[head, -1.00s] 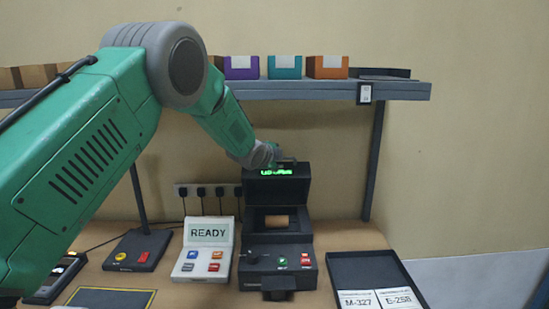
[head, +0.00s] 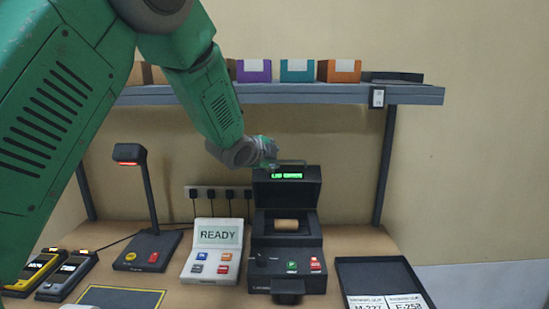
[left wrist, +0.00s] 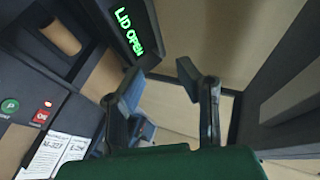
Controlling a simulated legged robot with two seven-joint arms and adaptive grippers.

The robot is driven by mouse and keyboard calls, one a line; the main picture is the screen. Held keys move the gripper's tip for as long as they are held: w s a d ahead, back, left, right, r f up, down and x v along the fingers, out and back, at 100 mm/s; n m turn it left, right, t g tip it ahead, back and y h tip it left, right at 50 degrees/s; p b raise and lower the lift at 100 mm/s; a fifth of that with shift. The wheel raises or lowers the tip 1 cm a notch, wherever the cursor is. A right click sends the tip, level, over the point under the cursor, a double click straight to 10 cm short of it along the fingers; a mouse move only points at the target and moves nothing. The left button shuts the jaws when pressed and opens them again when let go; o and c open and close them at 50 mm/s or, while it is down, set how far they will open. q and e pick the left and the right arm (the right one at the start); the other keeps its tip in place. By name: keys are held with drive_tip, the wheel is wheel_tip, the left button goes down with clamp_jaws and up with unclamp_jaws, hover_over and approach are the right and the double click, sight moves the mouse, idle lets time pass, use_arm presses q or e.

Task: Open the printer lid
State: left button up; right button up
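The dark printer (head: 286,258) stands on the table with its lid (head: 287,192) raised upright. A brown roll (head: 286,225) shows in the open bay. The green display on the lid reads LID OPEN in the left wrist view (left wrist: 133,30). My left gripper (head: 272,150) is at the lid's top left corner, near the handle (head: 291,164). In the left wrist view its two fingers (left wrist: 160,80) are spread with nothing between them. The left finger overlaps the lid's edge there; I cannot tell whether they touch. My right gripper is not in view.
A white READY unit (head: 213,252) and a lamp stand (head: 147,250) are left of the printer. A black tray (head: 378,268) with labels lies to the right. A shelf (head: 414,95) with several boxes runs above the lid.

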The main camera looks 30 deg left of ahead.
sight(292, 162)
use_arm(q)
drive_tip(key=shift+a+f, duration=0.1)
drive_tip(key=shift+a, duration=0.15)
drive_tip(key=c, duration=0.5)
drive_tip(key=f+b, duration=0.1)
drive_tip(key=a+f+m+t+h+b, duration=0.1)
drive_tip(key=b, duration=0.1)
drive_tip(key=s+f+m+b, duration=0.1)
drive_tip(key=shift+s+a+t+h+b, duration=0.1)
drive_tip(key=shift+a+t+h+b, duration=0.2)
drive_tip(key=shift+a+t+h, duration=0.1)
clamp_jaws()
drive_tip(key=w+m+h, duration=0.1)
drive_tip(key=w, duration=0.2)
drive_tip(key=w+d+f+m+t+h, duration=0.1)
drive_tip(key=w, duration=0.2)
drive_tip(key=w+f+m+h, duration=0.1)
drive_tip(key=w, duration=0.1)
drive_tip(key=shift+w+d+t+h+b, duration=0.3)
drive_tip(key=shift+w+d+t+h, duration=0.1)
drive_tip(key=shift+w+a+f, duration=0.1)
drive_tip(key=shift+w+a, duration=0.35)
drive_tip(key=shift+w, duration=0.05)
